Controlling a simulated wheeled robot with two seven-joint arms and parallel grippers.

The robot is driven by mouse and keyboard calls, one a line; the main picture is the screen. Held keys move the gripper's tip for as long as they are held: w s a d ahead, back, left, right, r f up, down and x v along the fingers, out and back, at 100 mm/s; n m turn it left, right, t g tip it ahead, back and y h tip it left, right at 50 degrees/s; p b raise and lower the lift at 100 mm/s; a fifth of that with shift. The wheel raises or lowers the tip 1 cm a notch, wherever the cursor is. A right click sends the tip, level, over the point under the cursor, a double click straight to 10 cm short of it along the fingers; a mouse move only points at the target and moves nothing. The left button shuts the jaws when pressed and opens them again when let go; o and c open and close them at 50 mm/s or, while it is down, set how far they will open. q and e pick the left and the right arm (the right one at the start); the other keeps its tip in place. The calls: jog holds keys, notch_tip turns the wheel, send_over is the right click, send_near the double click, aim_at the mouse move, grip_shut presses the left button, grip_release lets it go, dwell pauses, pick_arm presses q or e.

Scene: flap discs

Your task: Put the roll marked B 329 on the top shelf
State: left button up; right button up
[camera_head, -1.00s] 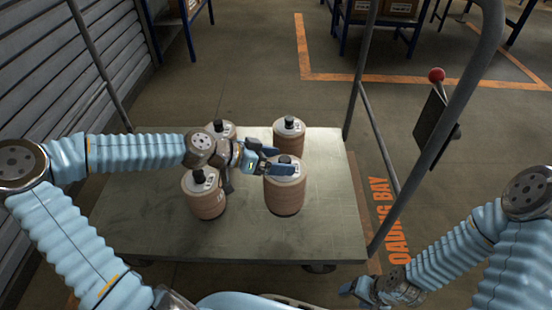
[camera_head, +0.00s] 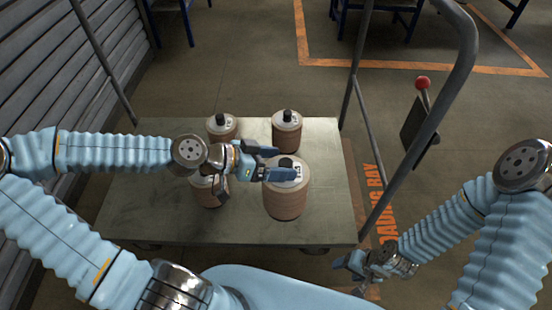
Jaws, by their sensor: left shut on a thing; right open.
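Several brown rolls with pale tops and dark knobs are on a flat cart platform (camera_head: 150,215). My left gripper (camera_head: 272,164) is shut on the front-right roll (camera_head: 287,198), near its top; the roll is upright and seems raised off the platform. A back-right roll (camera_head: 286,134) and a back-left roll (camera_head: 222,128) stand behind it. A front-left roll (camera_head: 209,194) is partly hidden under my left arm. The markings are too small to read, so I cannot tell which is B 329. My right gripper (camera_head: 346,272) is open and empty, right of the cart. No top shelf can be made out.
Grey cart rails (camera_head: 362,130) rise at the platform's right and left. A red-knobbed lever (camera_head: 423,84) stands at the right. A grey slatted wall (camera_head: 50,80) is at the left. Blue-legged furniture (camera_head: 385,15) stands at the back. The floor between is clear.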

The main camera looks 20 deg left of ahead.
pick_arm(q)
notch_tip(320, 180, up, 7)
jog(key=p, duration=0.6)
jog(key=shift+w+r, duration=0.1)
jog(key=shift+r, duration=0.35)
notch_tip(320, 180, up, 18)
jog(key=shift+f+b, duration=0.15)
jog(key=shift+b, duration=0.15)
